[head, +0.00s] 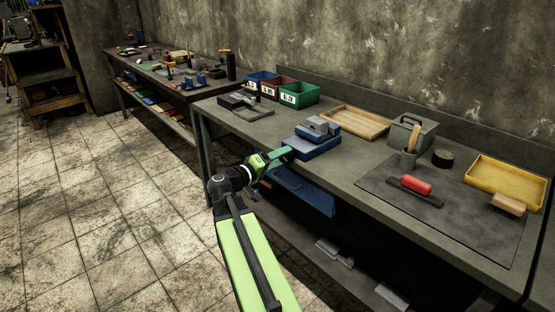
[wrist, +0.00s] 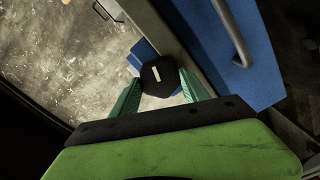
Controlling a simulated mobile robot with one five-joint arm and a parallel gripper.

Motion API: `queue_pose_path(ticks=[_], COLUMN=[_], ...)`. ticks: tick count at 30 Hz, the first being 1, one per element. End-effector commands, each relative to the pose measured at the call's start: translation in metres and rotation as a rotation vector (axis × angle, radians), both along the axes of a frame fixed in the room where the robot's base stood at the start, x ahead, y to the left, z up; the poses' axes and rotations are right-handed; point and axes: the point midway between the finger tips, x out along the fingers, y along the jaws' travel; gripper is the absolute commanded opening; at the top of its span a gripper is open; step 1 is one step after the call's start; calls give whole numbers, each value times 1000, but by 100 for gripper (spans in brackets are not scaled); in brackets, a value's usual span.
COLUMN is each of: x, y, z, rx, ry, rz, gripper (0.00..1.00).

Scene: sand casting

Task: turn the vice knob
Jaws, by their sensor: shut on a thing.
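The blue and grey vice (head: 318,146) sits at the front edge of the grey workbench. Its black knob (wrist: 158,77) has a white mark on its face and shows in the wrist view. My gripper (wrist: 161,88) has its green fingers on either side of the knob, shut on it. In the head view, my gripper (head: 285,154) reaches the front of the vice, and the knob is hidden there. A bit of blue (wrist: 143,55) shows behind the knob in the wrist view.
A blue drawer front (head: 305,193) with a handle is below the bench edge, close to my gripper. On the bench (head: 262,130) are labelled bins (head: 299,95), a wooden tray (head: 356,122), a yellow tray (head: 505,182) and a red-handled tool (head: 416,187) on a dark mat.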

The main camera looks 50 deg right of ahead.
Motion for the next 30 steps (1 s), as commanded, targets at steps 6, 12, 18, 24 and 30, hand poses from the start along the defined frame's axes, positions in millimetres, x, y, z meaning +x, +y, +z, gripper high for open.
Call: queue_pose_path(ticks=[6, 12, 18, 24, 30], x=[-1, -1, -1, -1, 0], y=[0, 0, 0, 0, 1], z=[-1, -1, -1, -1, -1], rx=[2, 3, 4, 2, 2], ry=[-1, -1, -1, -1, 0], rz=[-2, -3, -4, -2, -1], gripper=[13, 13, 60, 75, 75])
